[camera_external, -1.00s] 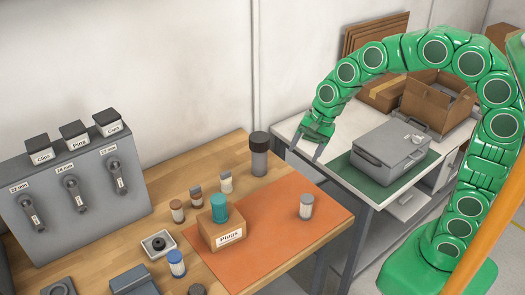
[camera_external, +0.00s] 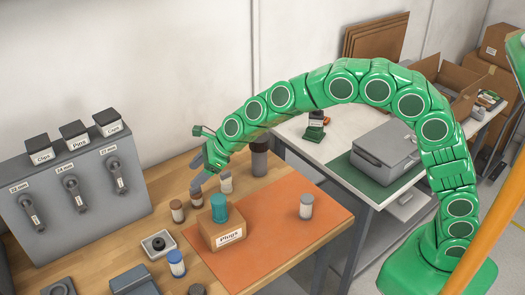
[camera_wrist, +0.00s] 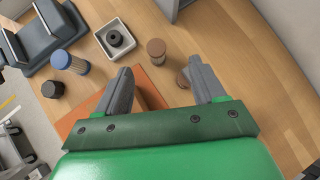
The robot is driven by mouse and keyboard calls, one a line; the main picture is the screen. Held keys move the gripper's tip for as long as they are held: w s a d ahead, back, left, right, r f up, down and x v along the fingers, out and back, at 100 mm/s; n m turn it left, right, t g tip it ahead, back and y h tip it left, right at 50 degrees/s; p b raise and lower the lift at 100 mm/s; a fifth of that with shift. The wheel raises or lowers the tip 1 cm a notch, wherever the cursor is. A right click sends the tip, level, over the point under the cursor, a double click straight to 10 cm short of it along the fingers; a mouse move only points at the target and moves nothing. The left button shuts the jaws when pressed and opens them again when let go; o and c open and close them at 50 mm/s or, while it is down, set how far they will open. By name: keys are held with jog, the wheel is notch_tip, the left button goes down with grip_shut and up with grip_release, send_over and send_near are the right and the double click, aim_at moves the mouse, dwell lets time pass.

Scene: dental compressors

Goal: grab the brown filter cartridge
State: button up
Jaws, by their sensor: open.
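A small brown-topped filter cartridge (camera_external: 177,211) stands upright on the wooden bench, left of the Plugs box. It also shows in the wrist view (camera_wrist: 156,50), just beyond the gap between my fingers. A second cartridge with a brownish top (camera_external: 196,198) stands close behind it; in the wrist view it (camera_wrist: 182,79) is partly hidden by my right finger. My gripper (camera_external: 199,178) is open and empty above the bench, over the back of this cartridge group. In the wrist view my fingers (camera_wrist: 160,80) are spread apart, and neither clearly touches a cartridge.
The Plugs box (camera_external: 226,231) with a teal cylinder (camera_external: 219,207) on it stands on the orange mat (camera_external: 275,222). A pale-capped cartridge (camera_external: 226,183) and a tall dark-capped cylinder (camera_external: 259,160) stand behind. A square tray (camera_external: 159,246) and blue-topped filter (camera_external: 176,262) are in front.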

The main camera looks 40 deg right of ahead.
jog(key=w+a+f+m, duration=0.1)
jog(key=a+m, duration=0.1)
jog(key=a, duration=0.1)
send_near(176, 208)
notch_tip(176, 208, down, 5)
jog(key=w, duration=0.3)
jog(key=shift+w+a+f, duration=0.1)
jog(key=shift+a+f, duration=0.15)
jog(key=shift+a, duration=0.3)
jog(key=shift+w+a+f, duration=0.15)
jog(key=shift+a+f, duration=0.1)
jog(key=shift+a, duration=0.25)
jog(key=shift+a+f, duration=0.1)
jog(key=shift+x, duration=2.35)
jog(key=shift+w, duration=0.1)
jog(key=c, duration=1.1)
jog(key=shift+o, duration=0.2)
